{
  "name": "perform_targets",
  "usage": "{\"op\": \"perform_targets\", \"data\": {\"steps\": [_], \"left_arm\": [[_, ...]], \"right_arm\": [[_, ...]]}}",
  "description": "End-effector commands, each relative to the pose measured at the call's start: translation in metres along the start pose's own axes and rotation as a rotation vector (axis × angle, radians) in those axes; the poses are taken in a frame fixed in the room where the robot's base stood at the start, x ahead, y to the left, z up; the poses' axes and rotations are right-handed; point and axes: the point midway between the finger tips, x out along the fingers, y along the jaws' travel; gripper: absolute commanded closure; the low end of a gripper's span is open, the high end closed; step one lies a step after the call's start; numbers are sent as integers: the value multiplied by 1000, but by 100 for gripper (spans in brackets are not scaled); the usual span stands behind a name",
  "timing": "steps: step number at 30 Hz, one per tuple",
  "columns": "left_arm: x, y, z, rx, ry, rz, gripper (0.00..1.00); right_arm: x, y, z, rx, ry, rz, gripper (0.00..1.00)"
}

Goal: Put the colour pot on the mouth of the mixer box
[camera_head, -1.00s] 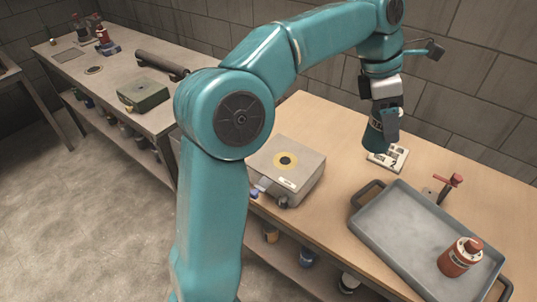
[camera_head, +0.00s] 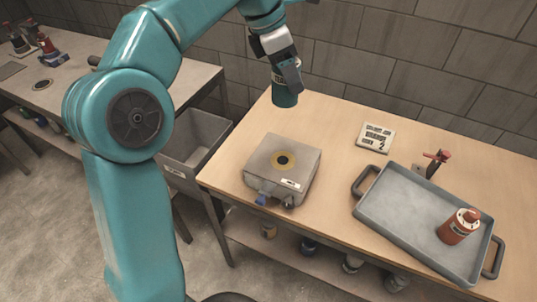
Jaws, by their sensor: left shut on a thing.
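My left gripper (camera_head: 288,78) is shut on a dark teal pot (camera_head: 285,98) with a pale label band, partly hidden by the fingers. It holds the pot upright, apparently above the table, behind the mixer box in the picture. The mixer box (camera_head: 303,161) is a grey box on the wooden table. My right gripper is not in view.
A grey bin (camera_head: 188,150) stands between the tables. The wood left of the card is clear.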

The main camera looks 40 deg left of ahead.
Motion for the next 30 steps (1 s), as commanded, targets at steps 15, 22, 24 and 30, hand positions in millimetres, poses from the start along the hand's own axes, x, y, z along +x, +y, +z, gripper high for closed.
{"op": "perform_targets", "data": {"steps": [15,22,24,30], "left_arm": [[116,-5,-40,7,4,-7,70],[144,-3,-53,7,1,-4,70],[151,-3,-57,6,1,-4,70],[179,-2,-70,4,1,-4,70]], "right_arm": [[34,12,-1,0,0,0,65],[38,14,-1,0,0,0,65],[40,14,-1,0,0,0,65],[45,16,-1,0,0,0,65]]}}
